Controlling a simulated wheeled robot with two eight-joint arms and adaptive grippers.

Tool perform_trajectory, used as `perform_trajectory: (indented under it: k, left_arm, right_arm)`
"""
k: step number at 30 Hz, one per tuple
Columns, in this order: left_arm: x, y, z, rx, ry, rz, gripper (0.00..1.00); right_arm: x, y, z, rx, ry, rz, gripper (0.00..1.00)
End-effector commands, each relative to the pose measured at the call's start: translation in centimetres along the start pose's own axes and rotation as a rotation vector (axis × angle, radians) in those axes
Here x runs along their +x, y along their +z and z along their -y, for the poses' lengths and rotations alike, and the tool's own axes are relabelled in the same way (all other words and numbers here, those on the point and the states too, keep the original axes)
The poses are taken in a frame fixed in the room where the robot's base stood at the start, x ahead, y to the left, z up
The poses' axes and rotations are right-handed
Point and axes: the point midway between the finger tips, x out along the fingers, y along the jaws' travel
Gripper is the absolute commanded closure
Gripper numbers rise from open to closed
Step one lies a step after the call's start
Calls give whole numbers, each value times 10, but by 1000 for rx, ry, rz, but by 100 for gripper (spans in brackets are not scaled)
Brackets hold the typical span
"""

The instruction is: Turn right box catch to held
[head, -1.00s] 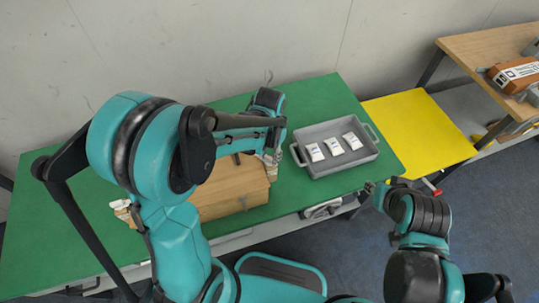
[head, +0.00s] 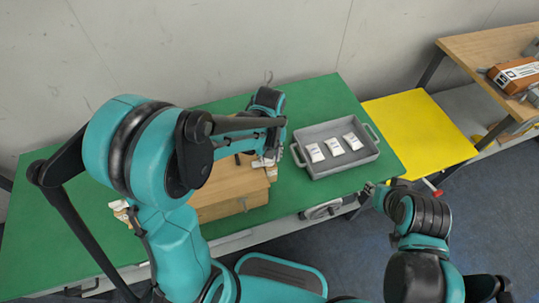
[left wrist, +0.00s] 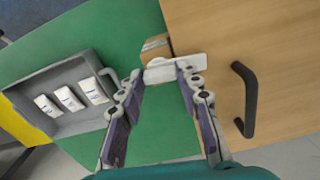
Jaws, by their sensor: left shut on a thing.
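The wooden box (head: 235,205) stands on the green table, with its black handle (left wrist: 244,98) on the lid in the left wrist view. The right box catch (head: 262,163) is a white bar at the box's right side. In the left wrist view the catch (left wrist: 176,66) lies across a small wooden block (left wrist: 155,46), its end reaching to the lid's edge. My left gripper (head: 271,157) is at this catch.
A grey tray (head: 318,168) with three white packets stands right of the box. Another white catch (head: 121,211) shows at the box's left side. A yellow surface (head: 420,128) lies to the right. Green tabletop (head: 320,98) behind the tray is clear.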

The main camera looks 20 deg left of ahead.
Motion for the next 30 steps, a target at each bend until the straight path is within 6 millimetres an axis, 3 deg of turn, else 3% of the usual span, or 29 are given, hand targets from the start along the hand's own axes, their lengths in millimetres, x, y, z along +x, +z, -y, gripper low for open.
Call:
perform_trajectory:
  k: [9, 25, 26, 27, 30]
  left_arm:
    - [0, 0, 0, -110, 0, 0, 95]
    - [0, 0, 0, -130, 0, 0, 95]
    - [0, 0, 0, -130, 0, 0, 58]
    - [0, 0, 0, -130, 0, 0, 48]
    - [0, 0, 0, -129, 0, 0, 45]
  right_arm:
    - [0, 0, 0, 0, 0, 0, 69]
    - [0, 0, 0, 0, 0, 0, 69]
    - [0, 0, 0, 0, 0, 0, 69]
    - [0, 0, 0, 0, 0, 0, 69]
    - [0, 0, 0, 0, 0, 0, 69]
